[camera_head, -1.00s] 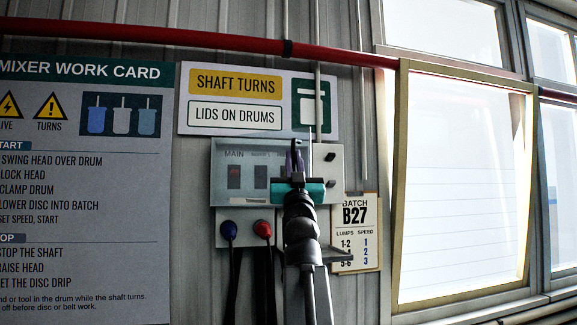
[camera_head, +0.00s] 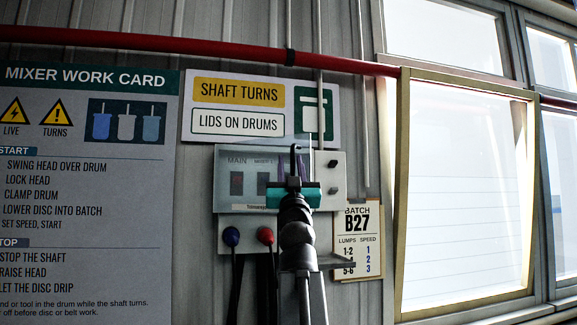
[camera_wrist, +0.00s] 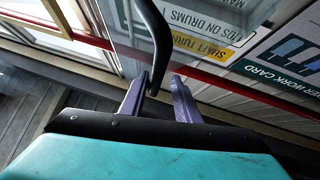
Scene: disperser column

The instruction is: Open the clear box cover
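The clear box cover (camera_head: 228,178) is a see-through pane over the switch panel on the wall, with dark switches showing through it. A black bent handle (camera_head: 293,152) stands by its right part, partly hidden by my gripper. My gripper (camera_head: 294,168) is in front of the panel. In the wrist view, the handle (camera_wrist: 158,30) comes down between the two purple fingers of my gripper (camera_wrist: 160,85). The fingers are apart, with a visible gap beside the handle. My arm hides the panel's lower right. I cannot tell how far the cover is tilted.
Red and blue knobs (camera_head: 265,236) with dark cables sit below the panel. A batch card (camera_head: 358,240) hangs to the right, and signs (camera_head: 262,105) are above. A red pipe (camera_head: 200,48) crosses the wall. A framed window (camera_head: 465,190) is farther right.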

